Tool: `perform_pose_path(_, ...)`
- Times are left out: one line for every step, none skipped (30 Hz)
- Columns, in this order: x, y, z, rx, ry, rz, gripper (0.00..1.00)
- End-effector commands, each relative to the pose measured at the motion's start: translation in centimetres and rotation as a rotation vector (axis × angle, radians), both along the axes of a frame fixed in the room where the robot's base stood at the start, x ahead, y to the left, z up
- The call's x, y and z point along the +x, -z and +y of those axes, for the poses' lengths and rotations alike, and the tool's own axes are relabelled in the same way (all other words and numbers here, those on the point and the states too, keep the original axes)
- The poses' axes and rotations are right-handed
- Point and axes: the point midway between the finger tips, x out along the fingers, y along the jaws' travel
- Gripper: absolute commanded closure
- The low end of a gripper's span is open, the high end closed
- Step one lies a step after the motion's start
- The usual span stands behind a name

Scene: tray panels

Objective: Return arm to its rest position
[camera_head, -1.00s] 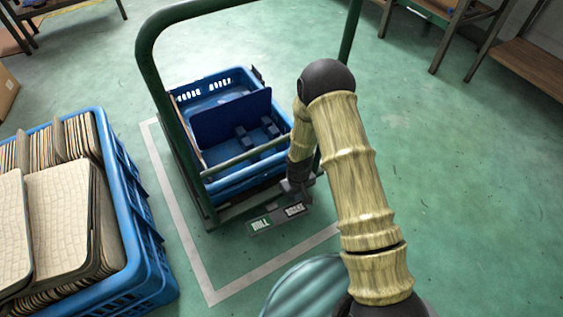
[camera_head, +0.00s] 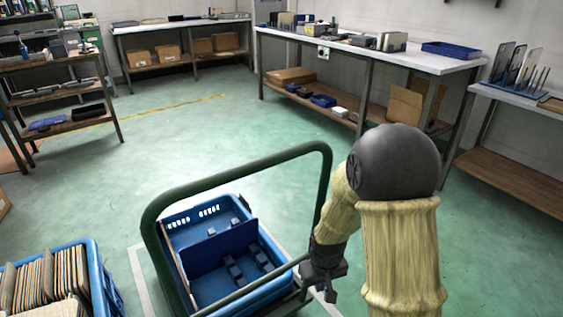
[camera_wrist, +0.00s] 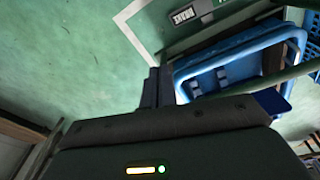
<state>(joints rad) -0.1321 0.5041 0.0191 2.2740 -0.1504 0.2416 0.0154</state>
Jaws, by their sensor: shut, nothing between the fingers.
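My arm, with its tan ribbed sleeve, stands at the right of the head view. My gripper (camera_head: 328,284) hangs beside the right edge of the cart, close to the green rail. It is shut and empty. In the wrist view the closed fingers (camera_wrist: 152,88) point toward the green floor. The blue crate (camera_head: 205,212) sits on the cart, with a dark blue panel inside. In the wrist view the crate (camera_wrist: 225,62) lies to the right of the fingers, apart from them.
The cart's green handle (camera_head: 235,172) arches close to my gripper. A blue bin (camera_head: 97,270) of upright panels stands at lower left. A long workbench (camera_head: 375,54) and a shelf (camera_head: 70,107) stand farther back. The floor between them is open.

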Motion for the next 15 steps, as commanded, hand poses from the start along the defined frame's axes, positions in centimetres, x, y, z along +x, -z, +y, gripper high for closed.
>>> perform_pose_path(-0.7, -3.1, -0.7, 0.004, 0.029, -0.016, 1.00)
perform_pose_path(-1.2, -4.3, -1.1, 0.007, 0.044, -0.022, 1.00)
perform_pose_path(-1.8, -5.8, -1.6, 0.009, 0.064, -0.029, 1.00)
perform_pose_path(-2.3, -7.0, -1.9, 0.012, 0.081, -0.035, 1.00)
perform_pose_path(-2.8, -8.1, -2.3, 0.015, 0.097, -0.042, 1.00)
perform_pose_path(-3.6, -9.4, -2.7, 0.018, 0.115, -0.049, 1.00)
perform_pose_path(-4.1, -10.4, -2.9, 0.021, 0.130, -0.054, 1.00)
perform_pose_path(-4.6, -11.2, -3.2, 0.024, 0.144, -0.058, 1.00)
perform_pose_path(-5.2, -12.2, -3.5, 0.028, 0.159, -0.065, 1.00)
perform_pose_path(-5.7, -12.9, -3.7, 0.030, 0.170, -0.069, 1.00)
perform_pose_path(-6.1, -13.6, -3.9, 0.033, 0.181, -0.072, 1.00)
perform_pose_path(-6.7, -14.3, -4.1, 0.036, 0.194, -0.076, 1.00)
perform_pose_path(-7.1, -14.9, -4.3, 0.038, 0.204, -0.080, 1.00)
perform_pose_path(-7.5, -15.4, -4.4, 0.040, 0.213, -0.083, 1.00)
perform_pose_path(-8.0, -16.1, -4.6, 0.043, 0.225, -0.088, 1.00)
